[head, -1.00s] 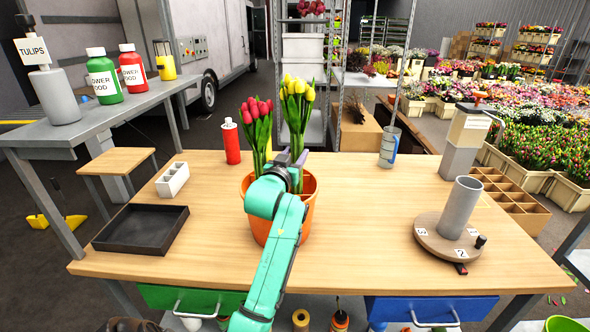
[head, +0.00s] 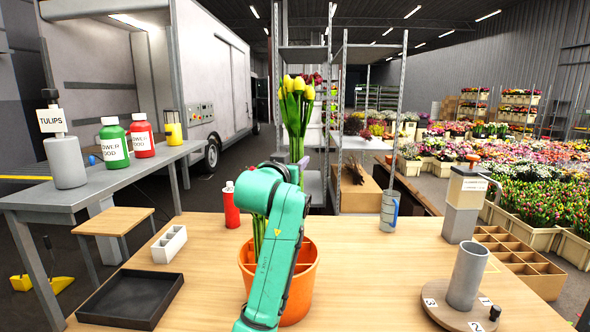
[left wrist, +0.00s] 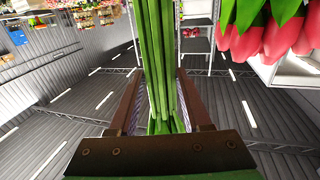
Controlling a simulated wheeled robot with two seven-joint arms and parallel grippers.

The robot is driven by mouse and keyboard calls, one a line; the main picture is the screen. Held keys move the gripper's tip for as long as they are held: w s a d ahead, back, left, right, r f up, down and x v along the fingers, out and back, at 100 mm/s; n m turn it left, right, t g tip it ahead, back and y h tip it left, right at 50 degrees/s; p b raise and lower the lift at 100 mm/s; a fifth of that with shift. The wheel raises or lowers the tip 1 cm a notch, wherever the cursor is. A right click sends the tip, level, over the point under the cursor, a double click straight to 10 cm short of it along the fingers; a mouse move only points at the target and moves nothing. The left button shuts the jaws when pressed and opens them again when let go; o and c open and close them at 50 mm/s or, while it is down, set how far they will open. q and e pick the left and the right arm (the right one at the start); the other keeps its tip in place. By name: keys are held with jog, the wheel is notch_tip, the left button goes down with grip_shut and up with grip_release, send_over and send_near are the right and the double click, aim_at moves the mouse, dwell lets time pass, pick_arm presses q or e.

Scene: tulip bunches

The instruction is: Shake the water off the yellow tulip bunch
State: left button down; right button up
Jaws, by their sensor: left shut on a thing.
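The yellow tulip bunch (head: 297,100) is upright, its yellow heads well above the orange bucket (head: 304,270). My left gripper (head: 298,165) is shut on its green stems, mostly hidden behind my own arm in the head view. In the left wrist view, the stems of the yellow tulip bunch (left wrist: 160,60) run between the two fingers of the left gripper (left wrist: 160,105). The lower stem ends are hidden by my arm. Red tulips (left wrist: 265,38) hang into the upper right of the wrist view; in the head view my arm hides most of them. My right gripper is not in view.
The wooden table has a black tray (head: 130,298), a white divided holder (head: 169,244) and a red bottle (head: 231,207) at left. Clear tabletop lies between bucket and turntable.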

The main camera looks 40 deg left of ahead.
aim_at(294, 149)
pick_arm(q)
notch_tip(294, 149, up, 3)
jog(key=shift+w+a, duration=0.15)
jog(key=shift+h, duration=0.3)
jog(key=f, duration=0.6)
jog(key=shift+d, duration=0.2)
jog(key=r, duration=0.4)
jog(key=shift+s+a+r, duration=0.15)
jog(key=shift+s+r, duration=0.1)
jog(key=shift+r, duration=0.1)
jog(key=shift+w+r, duration=0.1)
jog(key=shift+w, duration=0.2)
notch_tip(294, 149, down, 5)
jog(key=shift+s+r, duration=0.1)
jog(key=shift+s, duration=0.05)
jog(key=shift+r, duration=0.2)
